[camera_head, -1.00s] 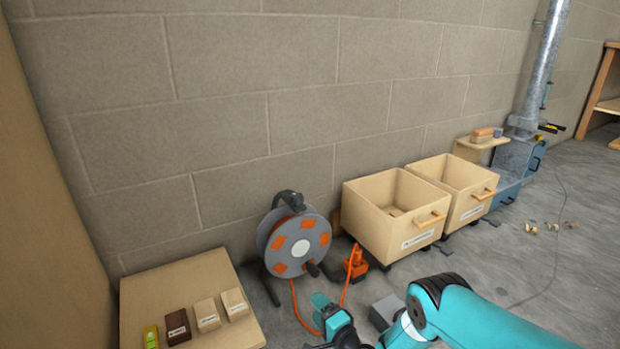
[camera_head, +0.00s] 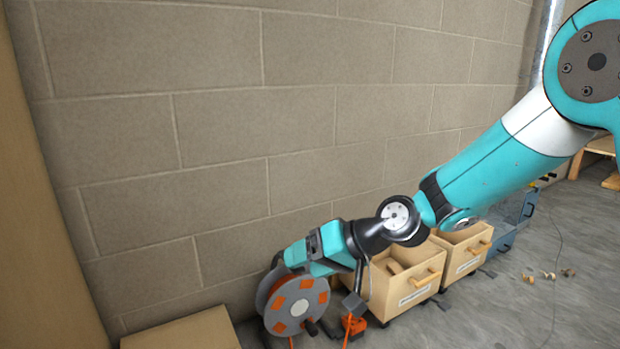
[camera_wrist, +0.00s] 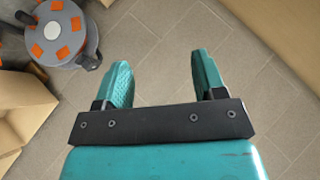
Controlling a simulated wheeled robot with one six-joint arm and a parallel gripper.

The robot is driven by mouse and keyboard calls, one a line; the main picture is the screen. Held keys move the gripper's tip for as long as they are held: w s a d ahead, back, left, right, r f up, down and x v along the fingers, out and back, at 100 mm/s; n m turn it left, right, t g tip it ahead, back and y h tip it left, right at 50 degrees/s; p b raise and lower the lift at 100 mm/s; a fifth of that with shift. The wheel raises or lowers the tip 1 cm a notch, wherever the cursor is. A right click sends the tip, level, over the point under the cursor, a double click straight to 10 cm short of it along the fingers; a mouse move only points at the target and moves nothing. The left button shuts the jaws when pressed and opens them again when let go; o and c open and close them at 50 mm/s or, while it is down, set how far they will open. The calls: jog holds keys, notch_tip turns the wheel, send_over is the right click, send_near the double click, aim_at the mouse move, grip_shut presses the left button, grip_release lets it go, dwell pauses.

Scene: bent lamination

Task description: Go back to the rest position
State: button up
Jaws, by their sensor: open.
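My gripper (camera_wrist: 163,78) is open in the wrist view. Its two teal fingers stand apart, with nothing between them. In the head view my teal arm reaches in from the right across the block wall. Its wrist end is in front of the orange-and-grey cable reel (camera_head: 297,308) and hides the reel's upper part. The fingers are hard to make out there. The reel also shows in the wrist view (camera_wrist: 60,35) at the upper left, clear of the fingers.
Two wooden drawer boxes, the nearer one (camera_head: 402,305) and the farther one (camera_head: 463,262), stand right of the reel, partly behind my arm. An orange tool (camera_head: 355,326) is beside the reel. A wooden board (camera_head: 185,332) is at lower left. Small pieces (camera_head: 548,274) lie on the right floor.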

jog(key=s+d+r+n+g+h+p, duration=0.1)
jog(key=s+d+r+h+p, duration=0.1)
jog(key=s+d+r, duration=0.45)
jog(key=s+d+r+n+g+h+p, duration=0.15)
jog(key=s+d, duration=0.25)
jog(key=s, duration=0.6)
jog(key=s+d+r+g+h+p, duration=0.1)
jog(key=s+d+r+h+p, duration=0.15)
jog(key=s+d+r, duration=0.45)
notch_tip(320, 180, up, 36)
jog(key=s+a+p, duration=0.1)
jog(key=a+p, duration=0.1)
jog(key=p, duration=3.5)
jog(key=shift+s+a+f, duration=0.2)
jog(key=shift+s+a, duration=0.05)
jog(key=shift+s, duration=0.1)
